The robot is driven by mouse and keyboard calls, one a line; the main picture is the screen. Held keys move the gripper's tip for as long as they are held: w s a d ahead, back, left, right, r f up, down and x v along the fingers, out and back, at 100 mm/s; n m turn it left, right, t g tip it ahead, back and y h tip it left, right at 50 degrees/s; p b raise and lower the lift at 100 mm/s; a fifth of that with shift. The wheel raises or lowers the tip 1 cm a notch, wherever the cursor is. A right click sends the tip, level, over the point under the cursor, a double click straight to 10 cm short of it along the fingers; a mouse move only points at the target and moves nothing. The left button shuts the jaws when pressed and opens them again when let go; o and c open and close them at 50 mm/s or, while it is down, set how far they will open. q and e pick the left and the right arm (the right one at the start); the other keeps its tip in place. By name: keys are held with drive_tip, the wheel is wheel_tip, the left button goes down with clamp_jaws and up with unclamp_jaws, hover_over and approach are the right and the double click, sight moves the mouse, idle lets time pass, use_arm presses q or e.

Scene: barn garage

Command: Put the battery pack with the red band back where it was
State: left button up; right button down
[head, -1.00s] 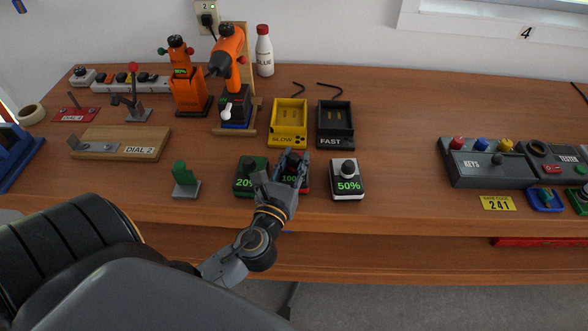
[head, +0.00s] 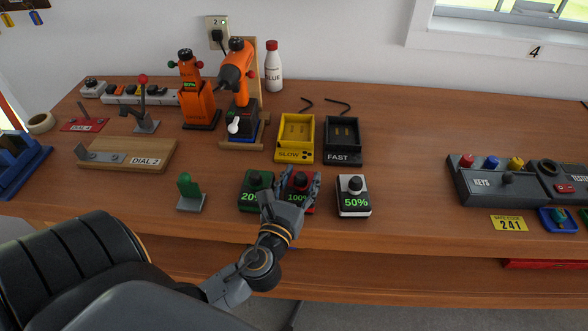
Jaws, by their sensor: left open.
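The battery pack with the red band (head: 301,179) stands on the bench and reads 100%. It is between a green pack (head: 256,190) reading 20% and a white-banded pack (head: 353,195) reading 50%. My left gripper (head: 291,190) is open over the red pack, with its fingers on either side of it and hiding part of it. I cannot tell whether they touch it. Behind are two empty-looking chargers, a yellow one marked SLOW (head: 295,139) and a black one marked FAST (head: 343,141). My right gripper is out of view.
An orange drill (head: 237,66) stands on a wooden stand, beside an orange device (head: 198,95) and a glue bottle (head: 273,66). A green lever (head: 186,189) is left of the packs. A KEYS box (head: 492,179) is at right. The bench between is clear.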

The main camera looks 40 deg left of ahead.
use_arm(q)
drive_tip(key=b+v, duration=0.3)
drive_tip(key=v, duration=0.9)
drive_tip(key=shift+b, duration=0.4)
